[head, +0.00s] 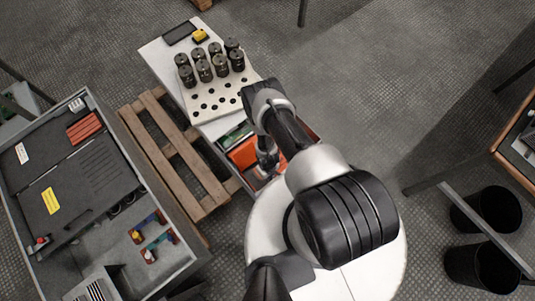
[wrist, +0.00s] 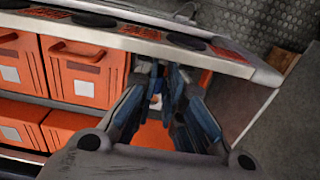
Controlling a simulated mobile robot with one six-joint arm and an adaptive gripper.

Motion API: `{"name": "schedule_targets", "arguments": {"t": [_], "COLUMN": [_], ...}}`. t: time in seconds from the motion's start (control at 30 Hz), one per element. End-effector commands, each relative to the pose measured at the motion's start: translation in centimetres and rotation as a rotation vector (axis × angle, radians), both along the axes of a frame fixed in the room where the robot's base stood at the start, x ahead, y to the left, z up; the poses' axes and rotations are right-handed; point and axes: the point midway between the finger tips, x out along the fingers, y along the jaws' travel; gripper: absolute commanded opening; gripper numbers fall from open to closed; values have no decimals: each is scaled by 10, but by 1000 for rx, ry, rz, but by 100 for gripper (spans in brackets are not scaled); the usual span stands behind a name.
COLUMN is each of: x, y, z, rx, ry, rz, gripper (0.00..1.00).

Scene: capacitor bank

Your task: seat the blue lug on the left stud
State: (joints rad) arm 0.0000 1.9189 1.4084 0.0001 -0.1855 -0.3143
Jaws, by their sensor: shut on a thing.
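My gripper (head: 267,158) hangs beside the front end of a white bench, next to orange bins. In the wrist view its two blue-grey fingers (wrist: 168,78) point away towards the underside of the bench's edge. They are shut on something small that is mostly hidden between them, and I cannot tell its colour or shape. I cannot make out the blue lug for certain. I cannot pick out the left stud.
The white bench carries a perforated plate (head: 213,117) with several dark cylinders (head: 205,71) at its far end. Orange bins (wrist: 88,73) fill the shelf below. A wooden pallet (head: 170,143) lies between bench and grey case (head: 178,268). Open floor lies to the right.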

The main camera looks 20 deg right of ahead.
Motion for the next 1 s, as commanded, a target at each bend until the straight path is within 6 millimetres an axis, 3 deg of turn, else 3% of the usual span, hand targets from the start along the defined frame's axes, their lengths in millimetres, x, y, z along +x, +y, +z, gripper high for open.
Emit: {"name": "schedule_targets", "arguments": {"t": [0.4, 1.0], "x": [0, 1], "y": [0, 0], "z": [-40, -49], "rx": [0, 0], "ry": [0, -6], "rz": [0, 0], "gripper": [0, 0]}}
